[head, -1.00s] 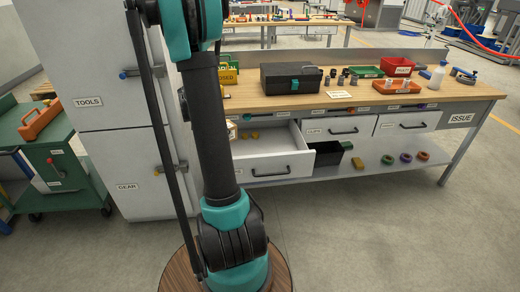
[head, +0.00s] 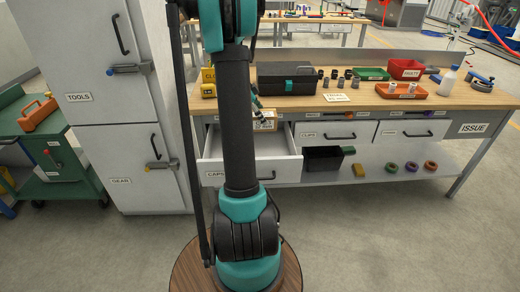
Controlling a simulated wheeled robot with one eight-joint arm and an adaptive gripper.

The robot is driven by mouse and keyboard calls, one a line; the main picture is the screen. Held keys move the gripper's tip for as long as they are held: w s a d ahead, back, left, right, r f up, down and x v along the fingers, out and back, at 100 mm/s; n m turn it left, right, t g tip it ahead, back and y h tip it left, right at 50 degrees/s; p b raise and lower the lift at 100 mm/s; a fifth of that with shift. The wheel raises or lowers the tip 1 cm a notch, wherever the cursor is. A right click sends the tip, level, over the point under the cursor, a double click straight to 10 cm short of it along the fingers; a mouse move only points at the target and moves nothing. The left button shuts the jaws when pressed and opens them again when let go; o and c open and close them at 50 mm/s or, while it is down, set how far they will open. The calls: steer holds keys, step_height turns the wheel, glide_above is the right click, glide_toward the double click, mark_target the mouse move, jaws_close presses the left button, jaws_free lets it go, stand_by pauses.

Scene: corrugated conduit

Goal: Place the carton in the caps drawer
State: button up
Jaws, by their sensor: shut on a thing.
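The caps drawer (head: 283,171) is pulled open at the left end of the bench front, its CAPS label partly visible beside my arm. The carton (head: 265,122), a small tan box with a pale label, is over the back right part of the open drawer. My gripper (head: 259,112) is above it, small and partly hidden by my arm, and is shut on the carton. The carton appears to be near the drawer's rear, under the bench top edge; I cannot tell whether it touches the drawer floor. My arm column hides the drawer's middle.
A black toolbox (head: 286,78), a green tray (head: 371,74), a red bin (head: 406,69) and an orange tray (head: 402,91) stand on the bench top (head: 350,99). The clips drawer (head: 334,134) beside it is shut. A black box (head: 322,160) sits on the lower shelf.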

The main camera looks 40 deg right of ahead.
step_height(320, 180, down, 19)
steer(key=shift+f, duration=0.1)
steer(key=o, duration=1.8)
steer(key=shift+o, duration=0.2)
steer(key=v, duration=1.1)
steer(key=s+a+r+n+t, duration=0.1)
steer(key=a+r+n, duration=0.1)
steer(key=a, duration=0.2)
steer(key=s+a+r+n+y, duration=0.1)
steer(key=a+n, duration=0.2)
steer(key=s+a+r+n+t, duration=0.1)
steer(key=s+a+r+n, duration=0.1)
steer(key=a, duration=0.2)
steer(key=s+a+n+t+y, duration=0.4)
steer(key=s+a+n, duration=1.2)
steer(key=a, duration=0.5)
steer(key=shift+s+n+y, duration=0.2)
steer(key=shift+n+y, duration=0.1)
steer(key=shift+y, duration=0.2)
steer(key=shift+r, duration=0.1)
